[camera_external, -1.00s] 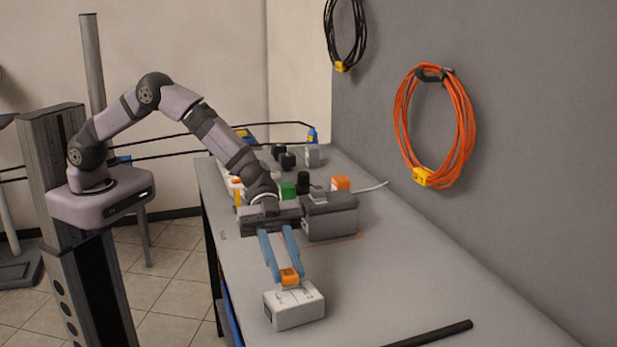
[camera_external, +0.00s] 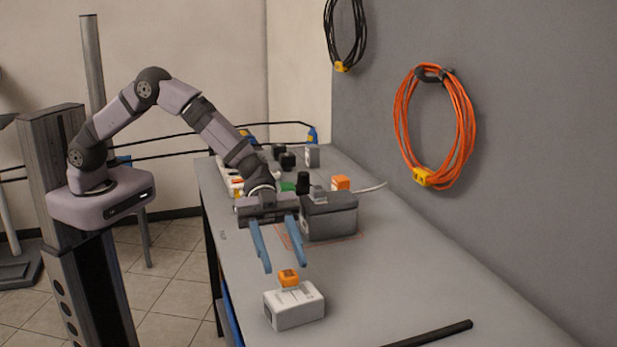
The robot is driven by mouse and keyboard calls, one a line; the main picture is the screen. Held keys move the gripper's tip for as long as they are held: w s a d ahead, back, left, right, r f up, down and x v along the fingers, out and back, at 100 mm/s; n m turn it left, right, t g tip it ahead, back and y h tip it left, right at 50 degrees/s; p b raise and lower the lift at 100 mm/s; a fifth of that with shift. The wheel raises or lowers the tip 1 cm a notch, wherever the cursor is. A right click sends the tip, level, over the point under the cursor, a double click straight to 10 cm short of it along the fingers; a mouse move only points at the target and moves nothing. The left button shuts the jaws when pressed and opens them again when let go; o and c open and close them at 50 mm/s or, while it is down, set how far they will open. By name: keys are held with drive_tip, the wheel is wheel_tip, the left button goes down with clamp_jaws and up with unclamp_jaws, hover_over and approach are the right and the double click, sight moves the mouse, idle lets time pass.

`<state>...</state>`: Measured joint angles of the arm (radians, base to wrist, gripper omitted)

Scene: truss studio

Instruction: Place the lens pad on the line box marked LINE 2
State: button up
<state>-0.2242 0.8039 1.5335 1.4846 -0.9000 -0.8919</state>
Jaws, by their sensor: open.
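A small orange block (camera_external: 289,278), apparently the lens pad, sits on top of a white box (camera_external: 294,312) at the near left part of the table. A thin light strip shows at its foot. The white box has small dark markings on its top, too small to read, so I cannot confirm LINE 2. My gripper (camera_external: 285,267) is open, its two blue fingers spread wide and empty. Its fingertips are just behind and above the orange block, apart from it.
A dark grey box (camera_external: 330,217) with a small grey piece on top stands right of my gripper. Another orange block (camera_external: 340,184) and several small items stand farther back on the grey table (camera_external: 400,265). A black bar (camera_external: 430,334) lies at the near edge. Cable coils hang on the wall.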

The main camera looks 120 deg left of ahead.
drive_tip(key=v, duration=0.9)
drive_tip(key=shift+s+a+b, duration=0.25)
drive_tip(key=shift+s+b, duration=0.05)
drive_tip(key=shift+b, duration=0.15)
drive_tip(key=a+n+t+y, duration=0.2)
drive_tip(key=a+n+y, duration=0.3)
drive_tip(key=y, duration=0.2)
drive_tip(key=s+f+n+g+y, duration=0.1)
drive_tip(key=s+f+g, duration=0.1)
drive_tip(key=s, duration=0.4)
drive_tip(key=s+f+n+g+y, duration=0.1)
drive_tip(key=s+f+g, duration=0.1)
drive_tip(key=s, duration=0.4)
drive_tip(key=s+f+n+g+y, duration=0.1)
drive_tip(key=s+f+g+y, duration=0.1)
drive_tip(key=s, duration=0.4)
drive_tip(key=shift+a+f+n, duration=0.3)
drive_tip(key=shift+a+f, duration=0.1)
drive_tip(key=shift+f, duration=0.1)
drive_tip(key=s+d+f+g, duration=0.1)
drive_tip(key=s+d+g, duration=0.1)
drive_tip(key=s, duration=0.6)
drive_tip(key=s+d+f+g+h, duration=0.1)
drive_tip(key=s+d+f+g, duration=0.1)
drive_tip(key=s, duration=0.7)
drive_tip(key=d+g, duration=0.1)
drive_tip(key=d, duration=0.1)
drive_tip(key=shift+d+f+h, duration=0.2)
drive_tip(key=shift+d+h, duration=0.05)
drive_tip(key=shift+h, duration=0.05)
